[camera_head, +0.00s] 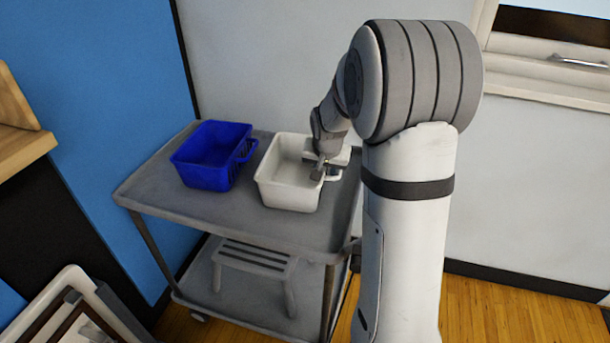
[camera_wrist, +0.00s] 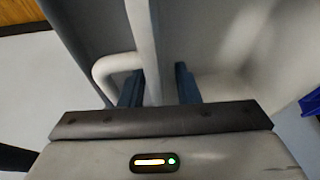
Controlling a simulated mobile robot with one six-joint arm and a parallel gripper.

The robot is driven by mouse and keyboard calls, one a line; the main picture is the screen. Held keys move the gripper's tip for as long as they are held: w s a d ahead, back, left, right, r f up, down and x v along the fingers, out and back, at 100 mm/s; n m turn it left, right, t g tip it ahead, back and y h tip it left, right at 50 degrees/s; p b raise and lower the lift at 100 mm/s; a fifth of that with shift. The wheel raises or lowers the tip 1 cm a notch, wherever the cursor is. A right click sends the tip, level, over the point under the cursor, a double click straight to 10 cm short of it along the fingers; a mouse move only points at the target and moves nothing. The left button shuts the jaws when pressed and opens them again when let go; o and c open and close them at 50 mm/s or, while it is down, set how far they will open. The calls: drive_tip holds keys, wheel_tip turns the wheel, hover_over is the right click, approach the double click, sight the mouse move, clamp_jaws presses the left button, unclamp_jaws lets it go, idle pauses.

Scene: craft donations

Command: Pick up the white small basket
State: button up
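The white small basket (camera_head: 290,190) stands upright and empty on the top of a grey cart, beside a blue basket. My gripper (camera_head: 319,168) is at its right wall, pointing down. In the wrist view the white basket's rim (camera_wrist: 145,40) runs between the two dark fingers of my gripper (camera_wrist: 160,88). One finger is on the handle side and the other is inside the basket. The handle loop (camera_wrist: 103,68) shows at the left. A gap shows between the wall and the right finger, so the gripper looks open around the wall.
The blue basket (camera_head: 211,156) stands close to the left of the white one. The grey cart (camera_head: 165,193) has a lower shelf holding a grey slatted stool (camera_head: 256,260). A wall is close behind the cart. The cart top's front left is clear.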

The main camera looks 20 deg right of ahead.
drive_tip(key=shift+c, duration=0.6)
clamp_jaws()
drive_tip(key=shift+r, duration=0.15)
